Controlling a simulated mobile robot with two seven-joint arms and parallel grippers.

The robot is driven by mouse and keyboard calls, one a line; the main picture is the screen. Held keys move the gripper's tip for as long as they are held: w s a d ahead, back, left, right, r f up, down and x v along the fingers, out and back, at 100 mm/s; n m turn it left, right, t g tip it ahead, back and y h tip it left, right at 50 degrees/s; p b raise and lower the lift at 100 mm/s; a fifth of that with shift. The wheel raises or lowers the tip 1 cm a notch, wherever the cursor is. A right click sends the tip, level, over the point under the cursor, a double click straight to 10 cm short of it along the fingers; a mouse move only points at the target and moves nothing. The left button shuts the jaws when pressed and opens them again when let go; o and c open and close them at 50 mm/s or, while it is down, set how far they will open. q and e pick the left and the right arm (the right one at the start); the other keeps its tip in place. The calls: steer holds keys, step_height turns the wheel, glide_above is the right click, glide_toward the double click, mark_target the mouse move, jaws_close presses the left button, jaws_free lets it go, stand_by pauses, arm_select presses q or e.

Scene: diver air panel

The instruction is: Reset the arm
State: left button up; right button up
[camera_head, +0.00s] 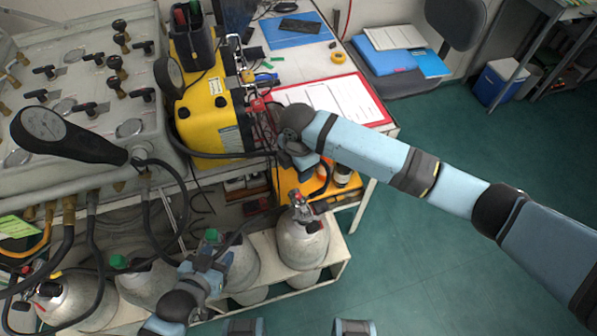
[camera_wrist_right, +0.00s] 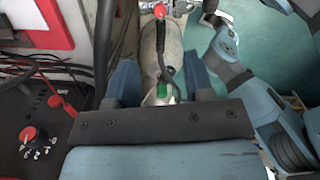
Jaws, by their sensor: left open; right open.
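My left gripper (camera_head: 212,259) is low in the head view, beside a grey cylinder (camera_head: 243,268) with a green-topped valve. It is open, and I see nothing held in it. My right arm reaches in from the right, with its wrist by the yellow case (camera_head: 212,118); its fingers are hard to make out there. In the right wrist view my right gripper (camera_wrist_right: 159,66) is open and empty. A pale cylinder with a green valve knob (camera_wrist_right: 165,91) shows beyond and between its fingers.
A grey valve panel (camera_head: 75,75) with a round gauge (camera_head: 42,128) stands at the left. Another cylinder (camera_head: 302,242) stands on the lower rack. A red clipboard (camera_head: 335,100) lies on the bench. Black hoses hang in front of the rack.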

stand_by(0.5)
